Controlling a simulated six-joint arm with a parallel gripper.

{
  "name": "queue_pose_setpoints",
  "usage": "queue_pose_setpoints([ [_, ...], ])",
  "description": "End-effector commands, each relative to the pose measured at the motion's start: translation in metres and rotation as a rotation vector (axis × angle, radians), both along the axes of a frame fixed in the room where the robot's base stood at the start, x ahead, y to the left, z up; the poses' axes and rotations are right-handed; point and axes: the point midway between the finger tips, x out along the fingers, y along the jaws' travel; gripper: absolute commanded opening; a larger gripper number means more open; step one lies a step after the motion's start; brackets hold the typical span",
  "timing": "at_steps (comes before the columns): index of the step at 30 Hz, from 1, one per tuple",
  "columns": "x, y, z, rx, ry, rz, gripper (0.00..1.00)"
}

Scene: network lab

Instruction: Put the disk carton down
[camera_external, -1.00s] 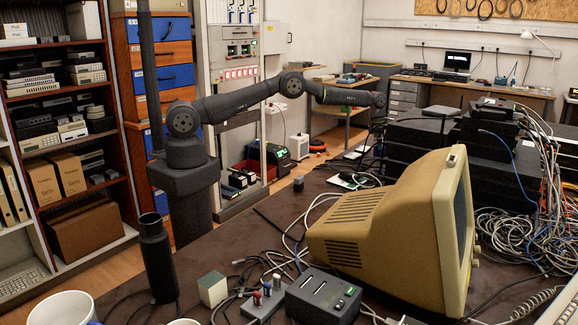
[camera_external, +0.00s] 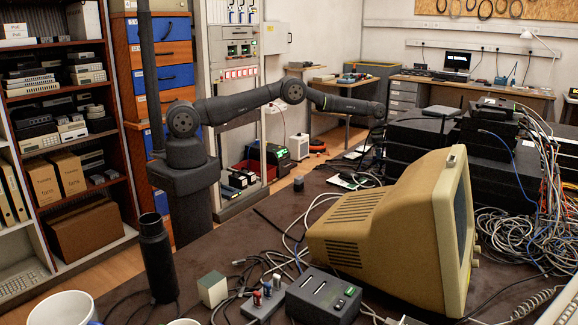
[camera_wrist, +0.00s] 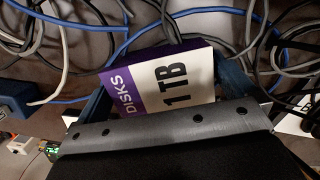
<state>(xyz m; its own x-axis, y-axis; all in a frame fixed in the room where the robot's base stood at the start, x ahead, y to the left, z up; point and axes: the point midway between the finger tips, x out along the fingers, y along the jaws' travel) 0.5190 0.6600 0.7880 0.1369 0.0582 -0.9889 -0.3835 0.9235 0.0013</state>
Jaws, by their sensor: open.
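The disk carton (camera_wrist: 157,81), purple and off-white and marked "DISKS" and "1TB", shows in the wrist view. It sits between the two blue fingers of my gripper (camera_wrist: 166,86); the jaws are open. Cables lie behind and beside the carton, and its lower part is hidden by the dark gripper body. I cannot tell whether it touches the table. In the external view my arm's end hangs over the far part of the table, and the carton cannot be made out clearly there.
Blue, white and grey cables (camera_wrist: 115,19) crowd the brown table around the carton. In the external view a beige monitor (camera_external: 385,225) stands in front, and stacked black devices (camera_external: 415,137) stand right of my arm's end. Brown tabletop (camera_external: 240,225) is partly bare left of the monitor.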

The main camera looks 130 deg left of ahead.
Motion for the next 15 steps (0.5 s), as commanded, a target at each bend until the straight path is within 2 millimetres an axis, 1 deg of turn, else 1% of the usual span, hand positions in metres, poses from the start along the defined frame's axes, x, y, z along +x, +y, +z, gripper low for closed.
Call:
queue_pose_setpoints([
  [5,-0.002,0.0,0.019,0.002,-0.001,0.0,1.0],
  [8,-0.005,-0.001,0.038,0.003,-0.002,0.0,1.0],
  [12,-0.009,-0.003,0.07,0.003,-0.002,0.0,1.0],
  [15,-0.012,-0.004,0.089,0.003,-0.001,0.0,1.0],
])
